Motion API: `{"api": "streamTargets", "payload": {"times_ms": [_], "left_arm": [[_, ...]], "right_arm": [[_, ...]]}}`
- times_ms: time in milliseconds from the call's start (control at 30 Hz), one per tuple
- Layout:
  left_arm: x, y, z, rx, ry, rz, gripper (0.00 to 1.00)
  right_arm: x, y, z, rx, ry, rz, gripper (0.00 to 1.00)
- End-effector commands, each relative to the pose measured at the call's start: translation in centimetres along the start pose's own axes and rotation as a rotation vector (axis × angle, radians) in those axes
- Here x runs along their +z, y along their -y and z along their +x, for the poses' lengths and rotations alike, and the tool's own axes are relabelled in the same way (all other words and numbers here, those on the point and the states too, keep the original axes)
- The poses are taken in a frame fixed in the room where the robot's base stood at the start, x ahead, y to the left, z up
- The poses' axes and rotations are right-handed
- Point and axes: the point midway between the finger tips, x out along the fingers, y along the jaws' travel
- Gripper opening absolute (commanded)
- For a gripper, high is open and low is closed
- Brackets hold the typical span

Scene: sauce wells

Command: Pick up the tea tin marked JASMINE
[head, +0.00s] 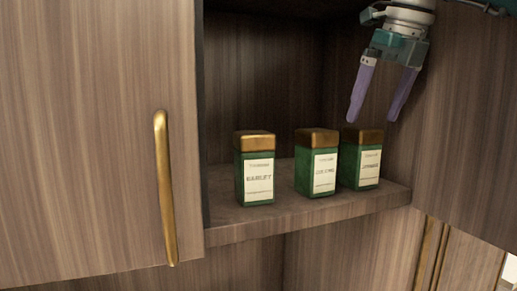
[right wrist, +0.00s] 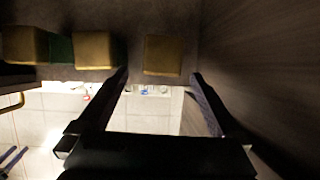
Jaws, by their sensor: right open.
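Three dark green tea tins with gold lids and cream labels stand upright in a row on the cabinet shelf. The right tin (head: 368,160) has small print that looks like JASMINE. It shows from above as a gold lid in the right wrist view (right wrist: 163,55). The middle tin (head: 318,162) seems to read OOLONG, and the left tin (head: 255,168) has a label I cannot read surely. My right gripper (head: 372,118) is open and empty, pointing down over the right tin. In the right wrist view its fingertips (right wrist: 160,74) are spread to either side of that lid.
The shelf (head: 300,212) has bare board at its front edge. The left door (head: 90,140) has a long brass handle (head: 163,190). The right door (head: 455,130) stands close beside my right gripper. The middle tin stands close to the right tin.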

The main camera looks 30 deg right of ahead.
Motion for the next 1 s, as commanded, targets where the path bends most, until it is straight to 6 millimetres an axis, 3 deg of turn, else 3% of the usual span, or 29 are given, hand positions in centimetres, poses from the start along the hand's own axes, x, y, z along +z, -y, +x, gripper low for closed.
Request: {"api": "streamTargets", "payload": {"times_ms": [200,700,1000], "left_arm": [[0.0,0.0,0.0,0.001,0.001,-0.002,0.5],[0.1,0.3,0.0,-0.009,0.004,0.01,0.5],[0.2,0.3,0.0,-0.009,0.004,0.01,0.5]], "right_arm": [[-0.1,-0.1,3.4,0.001,-0.004,-0.001,1.0],[0.2,0.3,8.9,0.003,-0.002,0.0,1.0],[0.1,0.4,9.6,0.001,0.0,-0.002,1.0]]}}
